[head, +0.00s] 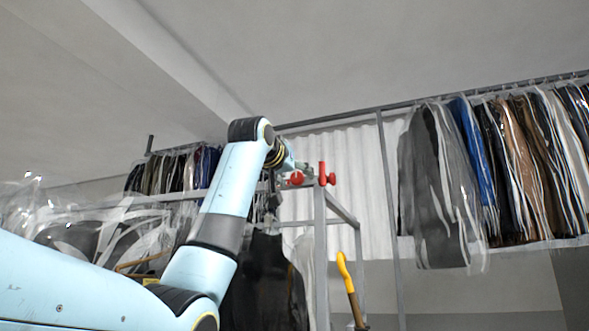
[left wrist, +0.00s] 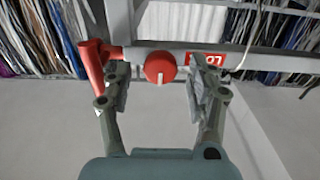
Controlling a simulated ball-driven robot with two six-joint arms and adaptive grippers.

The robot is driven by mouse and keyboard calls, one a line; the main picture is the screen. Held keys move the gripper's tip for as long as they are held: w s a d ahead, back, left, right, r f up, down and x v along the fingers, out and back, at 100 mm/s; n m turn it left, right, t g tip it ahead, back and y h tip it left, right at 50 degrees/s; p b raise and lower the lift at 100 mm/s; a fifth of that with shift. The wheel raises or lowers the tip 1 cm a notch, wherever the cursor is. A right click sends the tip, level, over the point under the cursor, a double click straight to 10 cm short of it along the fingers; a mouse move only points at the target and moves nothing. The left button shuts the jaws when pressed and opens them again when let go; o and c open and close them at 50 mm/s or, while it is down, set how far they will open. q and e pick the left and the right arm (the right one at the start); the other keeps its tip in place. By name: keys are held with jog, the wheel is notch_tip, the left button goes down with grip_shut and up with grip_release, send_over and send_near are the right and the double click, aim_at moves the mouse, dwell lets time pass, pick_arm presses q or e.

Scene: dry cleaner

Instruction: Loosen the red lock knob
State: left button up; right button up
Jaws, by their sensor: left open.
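The round red lock knob (left wrist: 160,67) with a pale mark on its face sits on a grey metal bar in the left wrist view. It also shows in the head view (head: 297,178), close to the end of my left arm. My left gripper (left wrist: 162,76) is open, with one finger on each side of the knob. Gaps show between the fingers and the knob, and nothing is held. In the head view the gripper (head: 287,164) is small and partly hidden by my wrist. My right gripper is in neither view.
A red lever (left wrist: 95,62) is beside the left finger, and a red label (left wrist: 206,59) is behind the right finger. A grey metal frame (head: 321,240) stands near the knob. Bagged clothes (head: 440,180) hang right; a yellow-handled item (head: 345,270) is below.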

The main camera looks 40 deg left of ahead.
pick_arm(q)
jog(key=shift+w, duration=0.1)
jog(key=shift+c, duration=0.8)
jog(key=c, duration=1)
jog(key=shift+o, duration=0.2)
